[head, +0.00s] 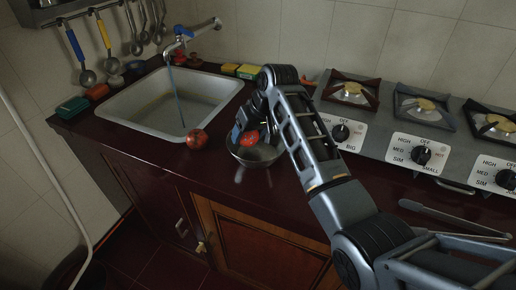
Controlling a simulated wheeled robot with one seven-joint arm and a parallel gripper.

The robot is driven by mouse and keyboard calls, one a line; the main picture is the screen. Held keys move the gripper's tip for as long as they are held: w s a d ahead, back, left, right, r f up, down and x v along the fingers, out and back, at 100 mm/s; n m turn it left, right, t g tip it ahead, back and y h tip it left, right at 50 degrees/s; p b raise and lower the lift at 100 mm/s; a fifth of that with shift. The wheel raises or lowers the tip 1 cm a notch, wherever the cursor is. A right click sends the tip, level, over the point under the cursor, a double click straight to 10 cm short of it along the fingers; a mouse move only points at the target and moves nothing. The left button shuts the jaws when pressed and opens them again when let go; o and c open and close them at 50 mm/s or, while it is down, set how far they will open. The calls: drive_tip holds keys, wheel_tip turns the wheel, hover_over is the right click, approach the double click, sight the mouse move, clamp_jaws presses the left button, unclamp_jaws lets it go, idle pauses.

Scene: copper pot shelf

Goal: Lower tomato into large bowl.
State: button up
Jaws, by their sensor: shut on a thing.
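A red tomato (249,138) shows at the jaws of my gripper (245,132), over the mouth of a metal bowl (257,156). My gripper is shut on this tomato. I cannot tell whether the tomato touches the inside of the bowl. The bowl stands upright on the dark red counter, and my arm hides its right and far side. A second tomato (197,138) rests on the counter between the sink and the bowl.
A white sink (122,105) with running water lies to the left. A stove (404,115) with several burners and knobs stands at the right. Sponges (249,72) lie behind the sink. Metal tongs (450,217) lie at the front right. Utensils hang at the upper left.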

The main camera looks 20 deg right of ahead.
sight(258, 157)
drive_tip(key=shift+f+b, duration=0.3)
drive_tip(key=shift+f, duration=0.35)
idle(0.4)
drive_tip(key=o, duration=1.2)
drive_tip(key=v, duration=0.7)
drive_tip(key=shift+s+r, duration=0.15)
drive_tip(key=shift+r, duration=0.2)
